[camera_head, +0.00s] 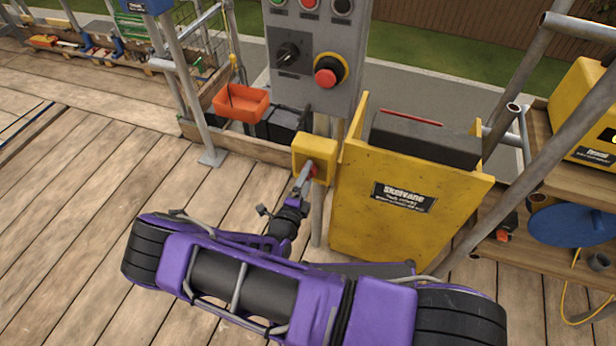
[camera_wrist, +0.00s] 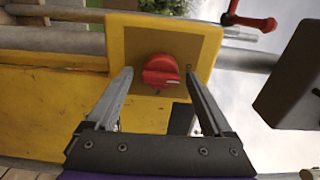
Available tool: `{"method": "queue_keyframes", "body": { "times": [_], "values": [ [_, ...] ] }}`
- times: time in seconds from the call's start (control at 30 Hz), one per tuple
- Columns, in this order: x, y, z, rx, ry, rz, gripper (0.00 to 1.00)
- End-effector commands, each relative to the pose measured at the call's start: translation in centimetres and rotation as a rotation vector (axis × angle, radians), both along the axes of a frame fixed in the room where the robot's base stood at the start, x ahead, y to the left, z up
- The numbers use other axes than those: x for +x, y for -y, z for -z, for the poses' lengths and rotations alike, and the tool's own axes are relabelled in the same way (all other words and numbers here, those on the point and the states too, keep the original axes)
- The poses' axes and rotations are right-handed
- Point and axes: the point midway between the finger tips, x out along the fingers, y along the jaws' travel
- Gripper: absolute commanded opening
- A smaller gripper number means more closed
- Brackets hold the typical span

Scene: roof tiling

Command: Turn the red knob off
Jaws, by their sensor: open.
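The red knob (camera_wrist: 161,72) is on the front of a small yellow box (camera_wrist: 205,45), in the middle of the wrist view. In the head view the yellow box (camera_head: 318,146) is mounted on a post below the grey control panel, and the knob (camera_head: 313,171) is partly hidden by my gripper. My gripper (camera_wrist: 158,78) is open, with one finger on each side of the knob. Gaps show between the fingers and the knob in the wrist view. In the head view my gripper (camera_head: 304,178) is right at the box front.
The grey control panel (camera_head: 300,95) above carries a black rotary switch (camera_head: 289,54) and a red emergency button (camera_head: 328,74). A yellow bin (camera_head: 375,215) stands close on the right. An orange tray (camera_head: 242,103) is at the left. Wooden deck (camera_head: 110,190) is clear at the left.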

Motion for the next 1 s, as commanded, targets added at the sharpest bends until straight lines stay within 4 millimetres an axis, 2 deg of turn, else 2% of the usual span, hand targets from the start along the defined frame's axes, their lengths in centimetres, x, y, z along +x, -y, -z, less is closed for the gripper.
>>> {"method": "queue_keyframes", "body": {
  "times": [0.17,0.6,0.8,1.0],
  "values": [
    [-2.6,-1.1,0.0,0.0,-0.002,-0.004,0.85],
    [-12.5,-4.6,0.0,0.001,-0.003,-0.001,0.85],
    [-15.2,-5.5,0.1,0.001,-0.003,0.0,0.85],
    [-16.0,-5.8,0.0,-0.001,-0.001,0.001,0.85]
  ]
}}
